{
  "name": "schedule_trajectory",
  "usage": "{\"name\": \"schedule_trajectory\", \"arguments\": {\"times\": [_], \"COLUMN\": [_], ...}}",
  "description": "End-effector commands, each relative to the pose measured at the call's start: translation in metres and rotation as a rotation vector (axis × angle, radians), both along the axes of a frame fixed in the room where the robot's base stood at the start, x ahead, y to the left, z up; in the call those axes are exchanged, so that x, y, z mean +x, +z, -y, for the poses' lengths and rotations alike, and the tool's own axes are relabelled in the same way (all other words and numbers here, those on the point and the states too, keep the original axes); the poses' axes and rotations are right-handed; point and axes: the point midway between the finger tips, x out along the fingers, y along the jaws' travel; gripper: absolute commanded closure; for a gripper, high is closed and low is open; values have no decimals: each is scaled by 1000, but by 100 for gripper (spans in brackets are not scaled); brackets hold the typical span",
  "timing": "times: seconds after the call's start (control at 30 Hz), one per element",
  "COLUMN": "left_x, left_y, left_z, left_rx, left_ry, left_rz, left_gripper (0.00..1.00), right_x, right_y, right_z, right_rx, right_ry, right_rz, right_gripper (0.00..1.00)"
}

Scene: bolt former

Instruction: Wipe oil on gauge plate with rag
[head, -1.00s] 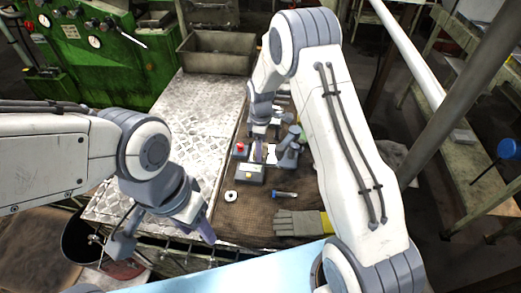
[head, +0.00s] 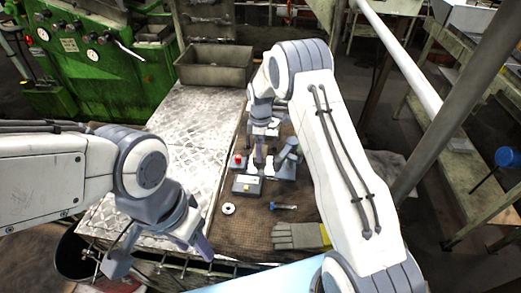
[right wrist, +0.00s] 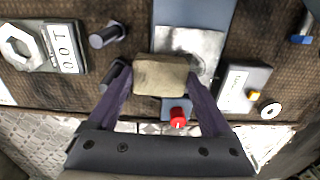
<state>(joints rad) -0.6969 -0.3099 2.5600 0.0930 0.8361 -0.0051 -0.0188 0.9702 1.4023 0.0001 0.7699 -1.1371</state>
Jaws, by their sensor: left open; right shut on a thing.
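My right gripper (right wrist: 160,82) has its purple fingers shut on a folded tan rag (right wrist: 160,75) in the right wrist view. The rag covers the lower left part of a bright metal gauge plate (right wrist: 200,47), whose bare part shows grey smears. I cannot tell whether the rag touches it. In the head view the right gripper (head: 260,155) is beside the pale plate (head: 270,169); the rag is not clear there. My left gripper (head: 196,240) is open and empty at the bench's near left, away from the plate.
A red button (right wrist: 178,114) is close below the rag. A grey box with a yellow button (head: 247,185), a metal ring (head: 228,208), a bolt (head: 284,206) and gloves (head: 297,235) lie nearer. An empty bin (head: 215,66) stands behind. The metal bench top (head: 180,150) is clear.

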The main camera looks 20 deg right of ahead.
Motion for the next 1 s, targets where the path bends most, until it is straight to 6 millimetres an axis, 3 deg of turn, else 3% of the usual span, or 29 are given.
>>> {"name": "schedule_trajectory", "arguments": {"times": [1.0], "left_x": [0], "left_y": [1], "left_z": [0], "left_rx": [0], "left_ry": [0], "left_rz": [0], "left_gripper": [50], "right_x": [-64], "right_y": [-6], "right_z": [-27], "right_rx": [0], "right_ry": [1], "right_rz": [-3], "right_gripper": [60]}}
